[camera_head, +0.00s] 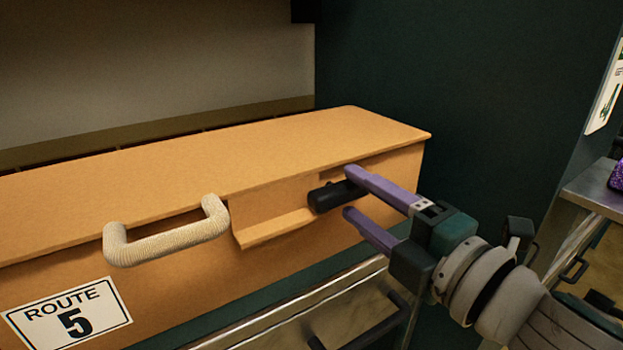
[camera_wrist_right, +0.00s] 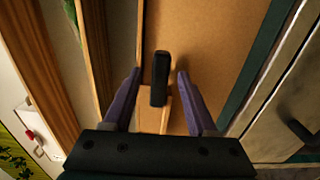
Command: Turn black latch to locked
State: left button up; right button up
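The black latch (camera_head: 335,195) is on the front of the orange-tan box (camera_head: 300,150), to the right of the pale ribbed handle (camera_head: 170,241). It lies nearly level in the head view. My right gripper (camera_head: 347,191) is open at the latch, one purple finger above it and one below. In the right wrist view the latch (camera_wrist_right: 160,78) stands between the two spread fingers (camera_wrist_right: 156,88), with a gap on each side. My left gripper is not in view.
A "ROUTE 5" label (camera_head: 68,315) is on the box front at lower left. A dark green wall (camera_head: 440,80) rises behind the box. A metal-edged counter with dark handles (camera_head: 375,325) lies below. A metal table (camera_head: 590,190) stands at the right.

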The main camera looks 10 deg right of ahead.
jog(key=v, duration=1)
dwell(0.3)
jog(key=s+d+r+m+g+h+p, duration=0.2)
jog(key=d+r+m+g+h+p, duration=0.45)
jog(key=m+p, duration=0.65)
jog(key=s+a+r+m+g+p, duration=0.3)
jog(key=s+r+m+p, duration=0.1)
jog(key=s, duration=0.3)
jog(key=s+a+r+m+g+p, duration=0.25)
jog(key=s+m+g+p, duration=0.2)
jog(key=s, duration=0.35)
notch_tip(320, 180, up, 37)
jog(key=n+p, duration=0.1)
jog(key=p, duration=3.5)
jog(key=shift+w+d+t, duration=0.2)
jog(key=shift+w+t, duration=0.1)
jog(key=shift+t, duration=0.1)
